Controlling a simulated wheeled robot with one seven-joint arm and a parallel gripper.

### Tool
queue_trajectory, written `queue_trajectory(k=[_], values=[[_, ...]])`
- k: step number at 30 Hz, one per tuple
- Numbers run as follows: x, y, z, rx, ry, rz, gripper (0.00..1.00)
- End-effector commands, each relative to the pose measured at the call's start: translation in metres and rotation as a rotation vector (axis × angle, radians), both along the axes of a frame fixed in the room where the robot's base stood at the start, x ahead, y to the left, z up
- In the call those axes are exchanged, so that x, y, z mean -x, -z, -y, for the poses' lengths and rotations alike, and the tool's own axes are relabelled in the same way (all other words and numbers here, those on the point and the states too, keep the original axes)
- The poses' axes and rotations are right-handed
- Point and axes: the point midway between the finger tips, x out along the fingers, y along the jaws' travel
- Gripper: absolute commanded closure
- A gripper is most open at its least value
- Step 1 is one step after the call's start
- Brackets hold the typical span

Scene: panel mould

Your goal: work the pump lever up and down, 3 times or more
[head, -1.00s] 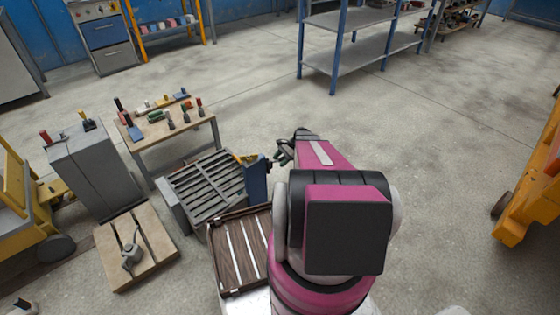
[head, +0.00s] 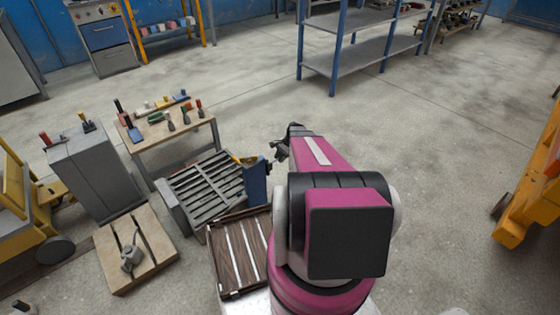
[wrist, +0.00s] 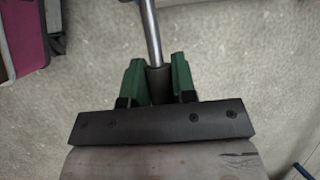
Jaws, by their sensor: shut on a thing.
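The pump lever shows in the wrist view as a bare metal rod (wrist: 150,32) with a dark sleeve (wrist: 158,84) at its near end. My gripper (wrist: 157,72) has green fingers on both sides of this sleeve and is shut on it. The rod runs up out of the top of the wrist view, so its pivot and the pump body are not seen there. In the head view my gripper (head: 287,140) is small and dark beyond my magenta arm, and the lever cannot be made out there.
A blue box-like part (head: 256,182) stands just below my gripper, beside a grey slatted rack (head: 205,187). A dark wooden tray (head: 211,268) lies nearer. A small table (head: 150,147) with tools stands to the left.

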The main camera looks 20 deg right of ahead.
Motion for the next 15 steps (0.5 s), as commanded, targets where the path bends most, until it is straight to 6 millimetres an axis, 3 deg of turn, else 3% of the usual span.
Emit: queue_trajectory(k=[15], values=[[0.005, -0.03, -0.01, 0.34, -0.001, 0.124, 1.0]])
